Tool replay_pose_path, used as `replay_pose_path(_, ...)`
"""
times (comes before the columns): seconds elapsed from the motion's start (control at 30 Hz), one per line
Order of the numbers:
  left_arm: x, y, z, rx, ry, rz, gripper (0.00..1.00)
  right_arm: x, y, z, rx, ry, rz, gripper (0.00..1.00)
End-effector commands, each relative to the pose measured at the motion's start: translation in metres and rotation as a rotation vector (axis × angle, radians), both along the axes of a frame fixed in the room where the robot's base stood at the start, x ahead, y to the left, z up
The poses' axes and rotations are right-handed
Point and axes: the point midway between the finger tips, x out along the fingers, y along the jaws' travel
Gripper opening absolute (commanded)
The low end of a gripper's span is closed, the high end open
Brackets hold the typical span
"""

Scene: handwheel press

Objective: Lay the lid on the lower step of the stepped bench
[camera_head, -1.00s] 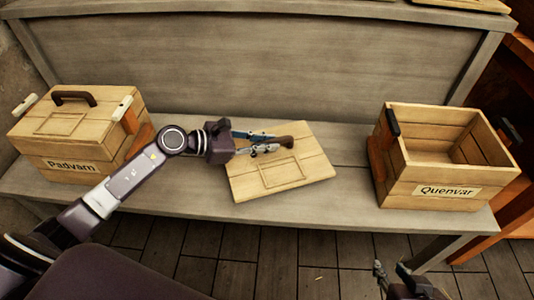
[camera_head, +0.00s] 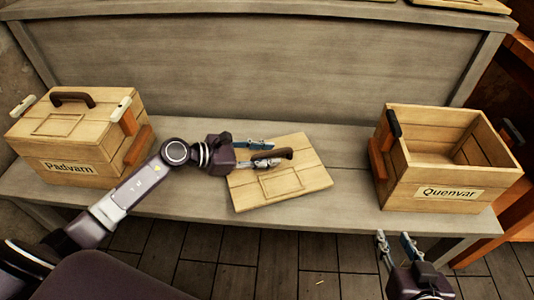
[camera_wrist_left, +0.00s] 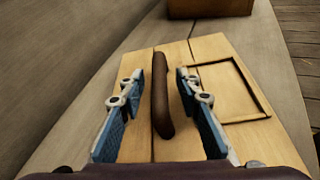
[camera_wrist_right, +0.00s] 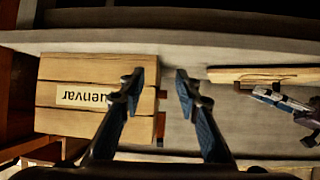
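The wooden lid (camera_head: 282,182) with a dark brown handle (camera_head: 272,154) lies flat on the lower step of the stepped bench (camera_head: 345,195), between the two crates. My left gripper (camera_head: 266,153) is at the handle. In the left wrist view its fingers (camera_wrist_left: 158,95) are spread, one on each side of the handle (camera_wrist_left: 161,98), with gaps showing on both sides. My right gripper (camera_head: 397,240) is open and empty in front of the bench, below the Quenvar crate (camera_head: 440,193). In the right wrist view its fingers (camera_wrist_right: 158,78) stand apart with nothing between them.
The Padvarn crate (camera_head: 80,165) stands at the left of the lower step with its lid on. The Quenvar crate stands open and lidless at the right. The bench's back panel (camera_head: 250,65) rises behind. Bare bench shows between the lid and the Quenvar crate.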

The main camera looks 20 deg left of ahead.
Motion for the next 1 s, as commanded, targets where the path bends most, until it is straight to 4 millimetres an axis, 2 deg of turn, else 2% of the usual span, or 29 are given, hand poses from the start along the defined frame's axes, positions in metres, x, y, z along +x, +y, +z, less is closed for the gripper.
replay_pose_path(0.23,-0.001,0.001,0.001,0.000,0.000,0.000,0.31,0.000,0.000,0.000,0.000,0.002,0.000,0.30)
replay_pose_path(0.37,-0.007,0.008,0.004,0.002,0.001,0.001,0.31,-0.002,-0.001,-0.002,-0.003,0.013,-0.001,0.30)
replay_pose_path(0.8,-0.057,0.061,0.033,0.003,0.003,0.000,0.31,-0.031,-0.013,-0.031,-0.042,0.186,-0.013,0.30)
replay_pose_path(1.0,-0.070,0.076,0.042,0.000,0.001,0.001,0.31,-0.042,-0.016,-0.040,-0.055,0.243,-0.017,0.30)
